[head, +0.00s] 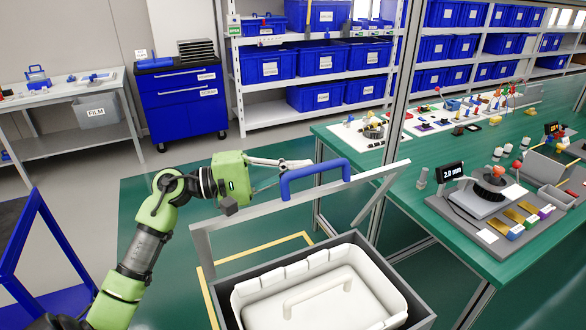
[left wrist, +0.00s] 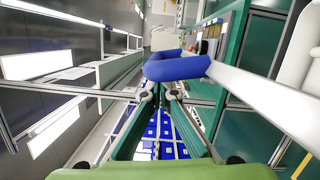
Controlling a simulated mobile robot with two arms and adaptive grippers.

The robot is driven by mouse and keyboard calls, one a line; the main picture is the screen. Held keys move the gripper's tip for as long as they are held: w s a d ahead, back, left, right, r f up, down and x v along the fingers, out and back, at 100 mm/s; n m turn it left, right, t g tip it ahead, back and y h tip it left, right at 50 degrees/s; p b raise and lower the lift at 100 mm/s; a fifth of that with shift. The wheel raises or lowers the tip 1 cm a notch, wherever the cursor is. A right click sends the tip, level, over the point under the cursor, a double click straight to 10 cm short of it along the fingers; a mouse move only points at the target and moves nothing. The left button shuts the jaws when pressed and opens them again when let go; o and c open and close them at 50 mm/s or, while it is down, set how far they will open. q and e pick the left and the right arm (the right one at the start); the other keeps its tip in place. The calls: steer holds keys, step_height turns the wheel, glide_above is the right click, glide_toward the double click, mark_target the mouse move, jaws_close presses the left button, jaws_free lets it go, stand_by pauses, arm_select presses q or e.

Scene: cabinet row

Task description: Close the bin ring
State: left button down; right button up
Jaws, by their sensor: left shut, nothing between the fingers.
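The bin (head: 415,305) is dark grey with a white liner (head: 372,265) inside, at the bottom centre of the head view. Its ring (head: 245,205) is a light grey frame tilted up above the bin, with a blue handle (head: 315,170) on its upper bar. My left gripper (head: 306,163) is shut and empty, beside the blue handle at its far side. In the left wrist view the gripper's fingertips (left wrist: 160,95) lie just below the blue handle (left wrist: 178,68); whether they touch it I cannot tell. The grey ring bar (left wrist: 265,98) runs off to the right there. My right gripper is not in view.
A green workbench (head: 400,180) with instruments stands close on the right of the bin. A thin upright post (head: 397,90) rises at its edge. A blue tool cabinet (head: 182,100) and shelves with blue bins stand behind. A blue frame (head: 50,255) is at the left.

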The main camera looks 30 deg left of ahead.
arm_select(q)
steer(key=shift+s+r, duration=0.1)
steer(key=shift+s, duration=0.05)
steer(key=v, duration=1.2)
